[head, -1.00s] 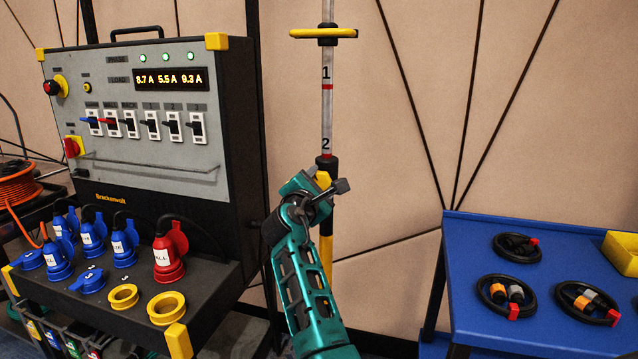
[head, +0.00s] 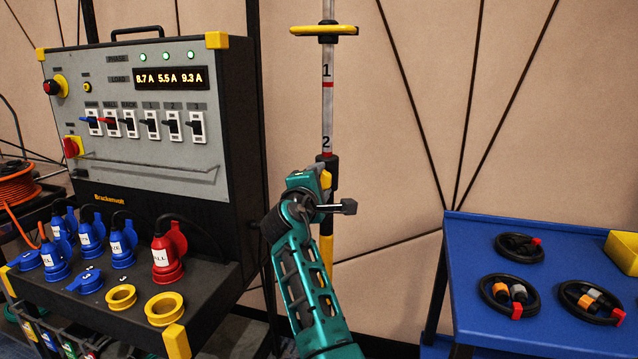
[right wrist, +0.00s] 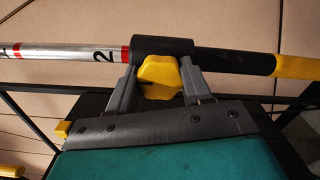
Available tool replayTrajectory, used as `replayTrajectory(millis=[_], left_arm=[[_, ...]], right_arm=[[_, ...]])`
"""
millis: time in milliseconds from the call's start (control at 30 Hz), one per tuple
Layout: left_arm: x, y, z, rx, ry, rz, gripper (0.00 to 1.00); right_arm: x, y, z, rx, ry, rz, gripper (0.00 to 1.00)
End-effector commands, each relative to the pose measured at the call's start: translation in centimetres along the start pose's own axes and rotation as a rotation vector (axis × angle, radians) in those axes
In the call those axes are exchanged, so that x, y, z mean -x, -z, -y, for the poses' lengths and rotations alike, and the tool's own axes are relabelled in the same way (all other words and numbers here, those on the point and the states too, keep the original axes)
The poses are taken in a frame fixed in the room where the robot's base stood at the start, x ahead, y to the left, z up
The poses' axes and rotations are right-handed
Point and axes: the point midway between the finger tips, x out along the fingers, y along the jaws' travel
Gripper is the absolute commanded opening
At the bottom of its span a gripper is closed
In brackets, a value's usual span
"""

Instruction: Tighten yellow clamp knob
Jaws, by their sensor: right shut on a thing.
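The yellow clamp knob (right wrist: 158,76) sits on the black clamp collar (right wrist: 163,48) of an upright pole. In the right wrist view my right gripper (right wrist: 158,84) has one finger on each side of the knob and is shut on it. In the head view my right gripper (head: 318,184) reaches the collar from the front, and only a bit of the yellow knob (head: 326,179) shows past it. The silver inner tube (head: 328,110) above the collar carries the marks 1 and 2, with the red line by 2 just above the collar. My left gripper is not in view.
A power panel (head: 150,150) with switches and a lit display stands at left, over a shelf with blue and red plugs (head: 168,257). A blue table (head: 470,240) with coiled cables (head: 508,295) is at right.

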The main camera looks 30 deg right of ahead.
Motion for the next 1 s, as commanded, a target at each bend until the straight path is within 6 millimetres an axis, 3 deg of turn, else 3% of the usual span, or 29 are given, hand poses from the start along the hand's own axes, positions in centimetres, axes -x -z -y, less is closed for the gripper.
replayTrajectory(millis=[333, 367, 600, 1000], left_arm=[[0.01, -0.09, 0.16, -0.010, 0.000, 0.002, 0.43], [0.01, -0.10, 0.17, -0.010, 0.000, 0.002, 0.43], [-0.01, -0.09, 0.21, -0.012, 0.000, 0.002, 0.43], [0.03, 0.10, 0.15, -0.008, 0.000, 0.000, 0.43]], right_arm=[[-0.12, -0.31, -0.15, -0.009, -0.001, 0.006, 0.19], [-0.12, -0.31, -0.14, -0.009, -0.001, 0.006, 0.52], [-0.07, -0.16, -0.05, -0.005, 0.000, 0.003, 0.75], [-0.12, -0.14, -0.01, -0.003, 0.001, 0.000, 0.75]])
